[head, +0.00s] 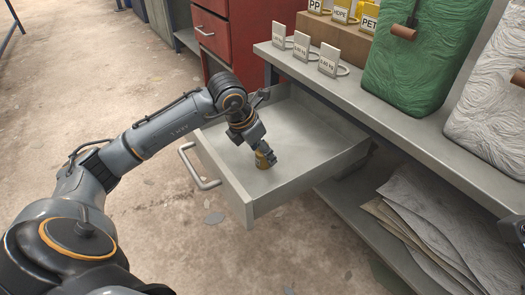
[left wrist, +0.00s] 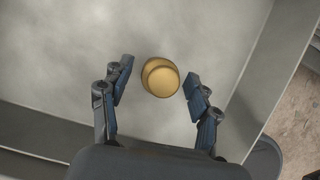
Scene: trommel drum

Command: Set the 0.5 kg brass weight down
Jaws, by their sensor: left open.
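The brass weight (head: 262,161) is a small gold cylinder on the floor of the open drawer (head: 222,178). In the left wrist view the weight (left wrist: 160,78) is seen from above, upright, on the pale drawer bottom. My left gripper (head: 266,153) reaches down into the drawer at the weight. In the left wrist view its two fingers (left wrist: 155,90) are apart, one on each side of the weight, with a gap to both.
The drawer walls surround the weight, with bare drawer floor around it. The grey bench (head: 400,123) holds small label cards (head: 302,46) and a green sack (head: 410,75). Flattened sacks (head: 420,220) lie on the lower shelf. A red cabinet (head: 230,35) stands behind.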

